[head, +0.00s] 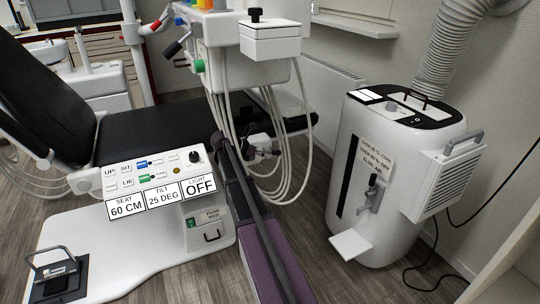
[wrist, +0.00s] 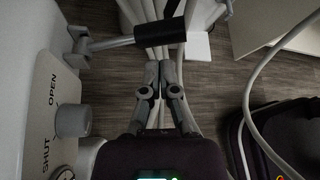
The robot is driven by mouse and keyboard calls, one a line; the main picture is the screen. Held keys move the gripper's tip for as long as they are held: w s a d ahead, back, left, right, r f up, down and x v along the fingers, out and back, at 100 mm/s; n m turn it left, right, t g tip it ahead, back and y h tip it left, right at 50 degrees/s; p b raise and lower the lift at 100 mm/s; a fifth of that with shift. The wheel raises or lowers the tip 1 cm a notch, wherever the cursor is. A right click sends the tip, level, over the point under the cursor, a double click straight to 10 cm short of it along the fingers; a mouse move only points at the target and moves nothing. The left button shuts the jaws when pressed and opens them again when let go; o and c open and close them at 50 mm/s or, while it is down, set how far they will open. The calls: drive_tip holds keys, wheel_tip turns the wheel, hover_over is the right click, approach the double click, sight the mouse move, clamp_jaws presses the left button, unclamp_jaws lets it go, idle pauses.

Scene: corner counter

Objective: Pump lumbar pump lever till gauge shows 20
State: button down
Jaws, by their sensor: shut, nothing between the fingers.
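In the wrist view a lever with a grey shaft and a black grip (wrist: 173,40) sticks out to the right from a pivot on a pale panel. No label on it can be read, so I cannot tell whether it is the lumbar pump lever. My gripper (wrist: 159,66) is shut and empty, with its fingertips just below the lever in the picture, apart from the grip as far as I can tell. In the head view my gripper cannot be made out clearly behind the hoses. No gauge with a readable number shows in either view.
A grey knob (wrist: 73,120) marked OPEN and SHUT is left of my gripper. Hanging white hoses (head: 292,150) crowd the middle. The dental chair (head: 145,133) with its labelled panel is at left; a white suction unit (head: 385,170) stands at right. Wooden floor lies between.

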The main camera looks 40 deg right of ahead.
drive_tip(key=p+v, duration=0.2)
drive_tip(key=v, duration=0.5)
drive_tip(key=shift+w+f+p, duration=0.2)
drive_tip(key=shift+w+p, duration=0.1)
drive_tip(key=shift+w, duration=0.05)
drive_tip(key=s+a+f+m+t+y, duration=0.1)
drive_tip(key=s+a+f+m+y, duration=0.25)
drive_tip(key=s+a+m, duration=0.55)
drive_tip(key=s+a+f+m+t+y, duration=0.2)
drive_tip(key=s+a+f+y, duration=0.15)
drive_tip(key=a, duration=0.85)
drive_tip(key=s+a+f+m+t+y, duration=0.15)
drive_tip(key=s+a+m+y, duration=0.25)
drive_tip(key=s+a+m, duration=0.5)
wheel_tip(320, 180, up, 38)
drive_tip(key=w+a+n+p, duration=0.1)
drive_tip(key=a+n+p, duration=0.1)
drive_tip(key=p, duration=3.6)
drive_tip(key=shift+f, duration=0.25)
